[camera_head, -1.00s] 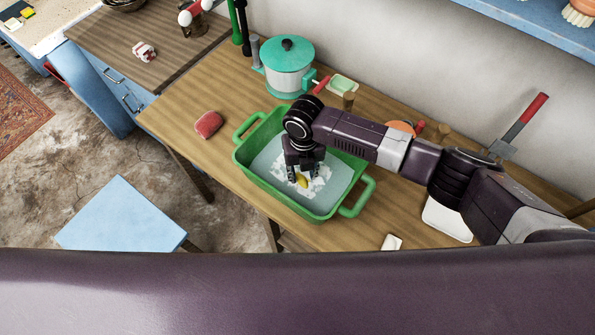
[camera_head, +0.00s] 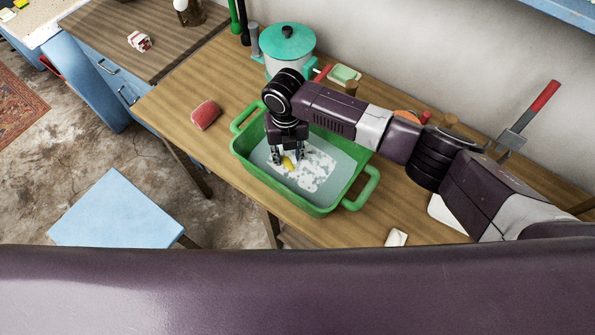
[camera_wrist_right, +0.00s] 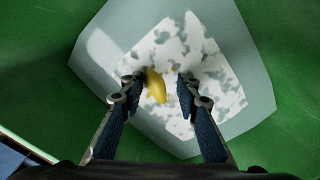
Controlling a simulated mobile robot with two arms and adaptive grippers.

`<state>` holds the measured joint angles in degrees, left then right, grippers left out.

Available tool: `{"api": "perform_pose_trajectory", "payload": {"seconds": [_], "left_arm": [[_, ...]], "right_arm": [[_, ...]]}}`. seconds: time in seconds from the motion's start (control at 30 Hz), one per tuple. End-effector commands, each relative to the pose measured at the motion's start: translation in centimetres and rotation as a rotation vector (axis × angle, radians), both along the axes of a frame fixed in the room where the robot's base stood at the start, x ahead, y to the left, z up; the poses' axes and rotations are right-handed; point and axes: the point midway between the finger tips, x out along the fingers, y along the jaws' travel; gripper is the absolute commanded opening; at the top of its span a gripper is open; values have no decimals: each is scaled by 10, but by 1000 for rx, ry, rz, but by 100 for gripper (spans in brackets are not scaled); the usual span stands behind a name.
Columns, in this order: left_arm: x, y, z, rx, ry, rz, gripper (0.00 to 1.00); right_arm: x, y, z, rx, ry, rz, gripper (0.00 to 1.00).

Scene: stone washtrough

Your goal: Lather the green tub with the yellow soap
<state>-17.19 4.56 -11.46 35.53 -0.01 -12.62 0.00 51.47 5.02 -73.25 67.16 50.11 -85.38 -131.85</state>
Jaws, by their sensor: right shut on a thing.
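The green tub (camera_head: 366,187) stands on the wooden table, with pale grey-blue water or bottom inside and its two handles at opposite ends. A white, patchy lather (camera_head: 319,172) covers part of the inside; it also fills the middle of the right wrist view (camera_wrist_right: 215,78). My right gripper (camera_head: 286,159) points down into the tub, left of most of the lather, shut on the yellow soap (camera_head: 289,164). In the right wrist view the soap (camera_wrist_right: 155,88) shows between the fingertips, close to the left finger. My left gripper is not in view.
A teal-lidded pot (camera_head: 287,45) and a green soap on a dish (camera_head: 344,74) stand behind the tub. A red sponge (camera_head: 206,114) lies left of it, a small white block (camera_head: 396,238) to its front right. A blue stool (camera_head: 120,212) stands on the floor.

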Motion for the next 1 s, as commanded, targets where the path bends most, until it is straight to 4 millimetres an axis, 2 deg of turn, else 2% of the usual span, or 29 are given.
{"api": "perform_pose_trajectory", "payload": {"seconds": [0.3, 0.7, 1.0], "left_arm": [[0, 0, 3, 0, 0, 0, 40], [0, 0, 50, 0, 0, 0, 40], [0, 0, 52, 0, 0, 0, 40]], "right_arm": [[0, -1, 3, 0, 1, -1, 1], [-31, -41, 6, -1, 3, -1, 1], [-36, -47, 1, 1, -1, 0, 1]]}}
